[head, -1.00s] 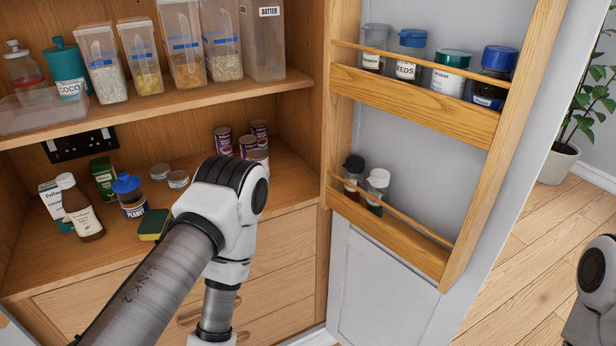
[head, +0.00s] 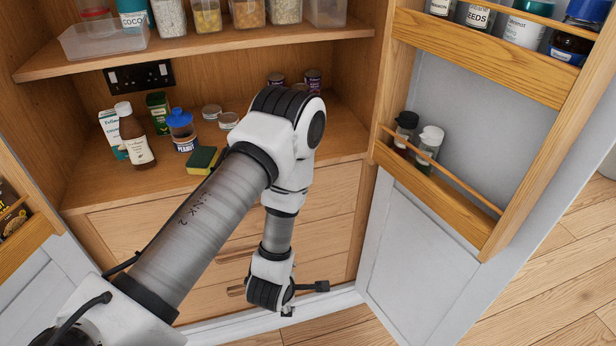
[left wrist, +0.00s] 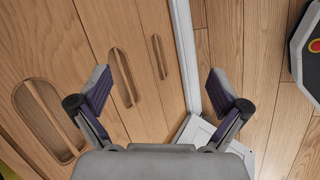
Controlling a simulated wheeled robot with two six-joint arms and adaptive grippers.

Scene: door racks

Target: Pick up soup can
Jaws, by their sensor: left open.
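Dark purple-labelled cans stand at the back right of the lower cupboard shelf in the head view, one can (head: 313,78) at the right and another can (head: 276,79) to its left. My left arm's elbow hides the area in front of them, and I cannot read which is the soup can. My left gripper (left wrist: 162,92) is open and empty in the left wrist view, low in front of the drawers and well below the cans. Its fingers do not show clearly in the head view. My right gripper is not in view.
A sponge (head: 202,160), a peanut jar (head: 182,130) and a brown bottle (head: 134,136) stand on the lower shelf (head: 85,185). The upper shelf (head: 200,52) is above. The open door's rack (head: 435,205) is at the right. Wooden drawers (head: 130,230) are below.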

